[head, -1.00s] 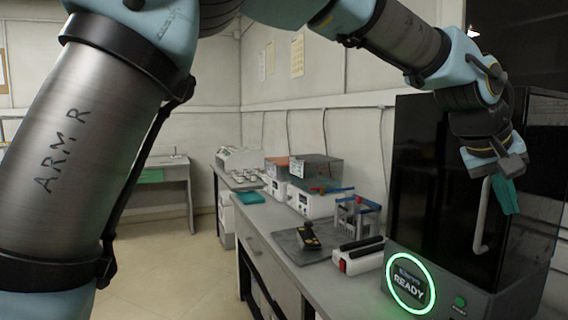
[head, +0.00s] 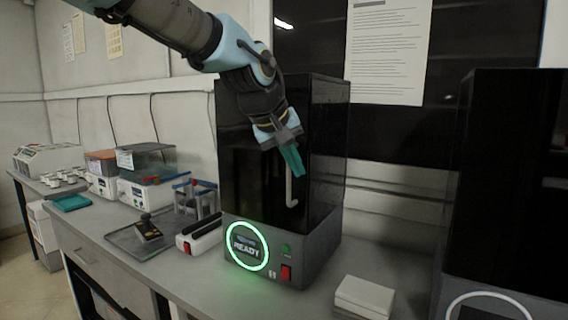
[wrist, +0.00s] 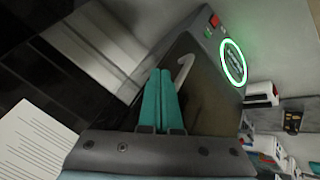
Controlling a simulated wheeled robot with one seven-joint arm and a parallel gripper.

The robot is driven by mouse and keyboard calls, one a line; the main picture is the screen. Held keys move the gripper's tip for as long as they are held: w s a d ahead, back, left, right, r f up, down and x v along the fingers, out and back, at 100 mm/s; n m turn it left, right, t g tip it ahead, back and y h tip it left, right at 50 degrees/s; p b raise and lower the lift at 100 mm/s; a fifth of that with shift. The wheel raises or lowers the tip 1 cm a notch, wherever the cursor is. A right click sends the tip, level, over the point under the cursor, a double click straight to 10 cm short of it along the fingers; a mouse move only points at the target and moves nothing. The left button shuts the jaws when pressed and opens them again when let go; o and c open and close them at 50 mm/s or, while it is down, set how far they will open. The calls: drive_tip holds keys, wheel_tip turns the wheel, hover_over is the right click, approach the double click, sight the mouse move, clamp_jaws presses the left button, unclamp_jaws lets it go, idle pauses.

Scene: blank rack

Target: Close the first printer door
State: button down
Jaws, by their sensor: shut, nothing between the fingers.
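The first printer (head: 322,150) is a tall black box on a grey base, with a green-lit ring and a "READY" screen on its front. Its dark door (head: 243,170) carries a pale bar handle (head: 290,188) and appears shut or nearly so; I cannot tell exactly. My gripper (head: 294,170) has teal fingers, pressed together and empty, in front of the door near the top of the handle. In the wrist view the shut fingers (wrist: 161,80) point at the door, with the handle (wrist: 183,70) just beyond them. Contact cannot be told.
A second dark printer (head: 510,180) stands at the right. A white box (head: 364,296) sits between them at the front. Left of the first printer are a white device with black top (head: 200,232), a tray (head: 125,238), a small rack and bench instruments. A paper sheet hangs behind.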

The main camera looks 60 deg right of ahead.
drive_tip(key=s+a+r+b, duration=0.2)
drive_tip(key=a+r, duration=0.3)
drive_tip(key=r, duration=0.3)
drive_tip(key=shift+s, duration=0.85)
